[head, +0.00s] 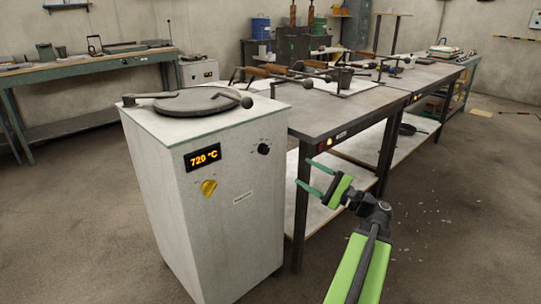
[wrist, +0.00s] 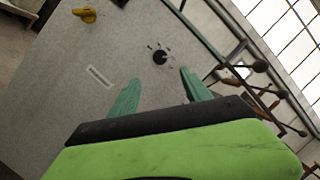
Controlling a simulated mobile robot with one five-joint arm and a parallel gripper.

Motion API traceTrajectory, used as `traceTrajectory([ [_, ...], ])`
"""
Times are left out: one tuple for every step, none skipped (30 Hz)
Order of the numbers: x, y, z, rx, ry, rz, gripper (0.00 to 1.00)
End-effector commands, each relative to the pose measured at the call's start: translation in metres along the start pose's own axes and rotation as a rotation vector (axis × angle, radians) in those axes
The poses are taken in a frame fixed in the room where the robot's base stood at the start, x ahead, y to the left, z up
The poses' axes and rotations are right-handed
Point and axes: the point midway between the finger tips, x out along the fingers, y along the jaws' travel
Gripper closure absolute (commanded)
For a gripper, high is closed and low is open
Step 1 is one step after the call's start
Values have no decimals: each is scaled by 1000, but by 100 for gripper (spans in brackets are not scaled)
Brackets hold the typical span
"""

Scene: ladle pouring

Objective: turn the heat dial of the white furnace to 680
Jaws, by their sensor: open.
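The white furnace (head: 228,215) stands left of the middle in the head view, with a round grey lid on top. Its display (head: 203,158) reads 720 °C. A small black dial (head: 264,149) sits on the front panel, right of the display; it also shows in the wrist view (wrist: 160,58). A yellow knob (head: 209,187) is below the display and appears at the upper left in the wrist view (wrist: 87,14). My gripper (head: 309,179) is open and empty, right of the furnace and lower than the black dial. In the wrist view its green fingers (wrist: 160,90) point toward the panel, apart from the dial.
A metal workbench (head: 335,115) with several long-handled tools stands right behind the furnace; its near leg is close to my gripper. Another bench (head: 85,70) is along the left wall. Open floor (head: 460,220) lies to the right.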

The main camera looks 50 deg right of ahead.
Motion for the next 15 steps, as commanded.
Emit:
traceTrajectory([
  [13,-2,2,0,-3,2,44],
  [21,-2,2,0,-3,2,44],
  [31,-3,2,0,-3,2,44],
  [39,-2,2,0,-2,2,44],
  [46,-3,1,-1,-3,2,44],
  [57,-3,1,0,-2,2,44],
  [64,-3,1,0,-2,2,44],
  [72,-3,1,0,-2,2,44],
  [82,-3,1,0,-2,2,44],
  [90,-3,1,0,-2,2,44],
  [97,-3,1,0,-1,2,44],
  [106,-3,0,-1,-1,2,44],
  [112,-3,0,-1,-1,2,44],
  [118,-3,0,-1,-1,2,44],
  [125,-2,0,-1,0,1,44],
])
